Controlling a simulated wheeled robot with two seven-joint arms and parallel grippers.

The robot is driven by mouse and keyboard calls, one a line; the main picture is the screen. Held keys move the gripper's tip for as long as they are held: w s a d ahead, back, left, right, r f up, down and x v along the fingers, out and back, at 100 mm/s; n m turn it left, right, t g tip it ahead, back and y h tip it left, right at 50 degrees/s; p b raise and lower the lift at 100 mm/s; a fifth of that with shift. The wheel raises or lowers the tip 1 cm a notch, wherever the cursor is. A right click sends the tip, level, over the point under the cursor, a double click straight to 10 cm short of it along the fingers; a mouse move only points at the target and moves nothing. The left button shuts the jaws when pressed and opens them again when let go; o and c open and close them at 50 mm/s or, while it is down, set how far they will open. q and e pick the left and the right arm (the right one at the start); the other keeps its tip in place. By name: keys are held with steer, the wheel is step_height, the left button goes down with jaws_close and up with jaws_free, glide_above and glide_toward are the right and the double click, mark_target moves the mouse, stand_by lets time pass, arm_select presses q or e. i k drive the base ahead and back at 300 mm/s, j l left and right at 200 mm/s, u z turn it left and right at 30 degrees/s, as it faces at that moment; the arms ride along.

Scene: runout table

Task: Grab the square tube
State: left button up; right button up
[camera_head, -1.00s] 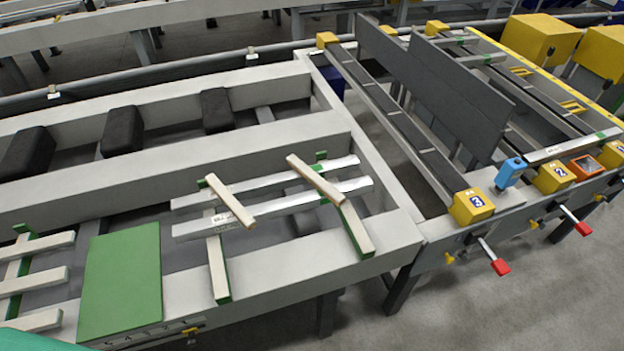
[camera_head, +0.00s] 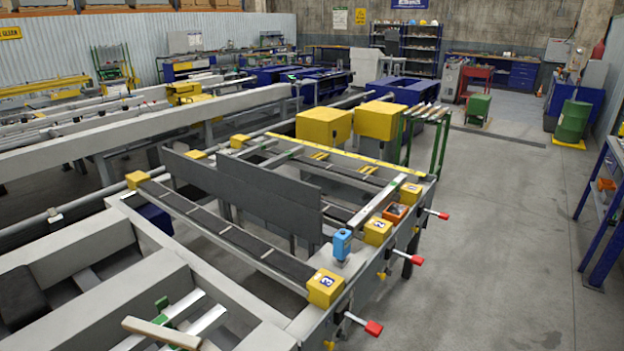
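Parts of two shiny metal tubes show at the bottom left, a left one (camera_head: 165,322) and a right one (camera_head: 208,320). Their near ends are cut off by the picture edge, and a pale wooden strip (camera_head: 160,332) lies across in front of them. Another pale, square-looking bar (camera_head: 378,204) lies on the runout table near the yellow blocks, beside the orange box (camera_head: 396,212). I cannot tell which of these is the task's square tube. Neither gripper is in view.
Yellow blocks numbered 3 (camera_head: 325,288) and 2 (camera_head: 378,232) line the table's front edge, with a blue device (camera_head: 342,244) between them. Dark upright plates (camera_head: 240,190) stand behind. Red-tipped handles (camera_head: 373,328) stick out.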

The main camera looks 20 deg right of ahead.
mark_target(363, 216)
steer(key=z, duration=1.25)
steer(key=i+l+z, duration=0.1)
steer(key=i+l, duration=0.7)
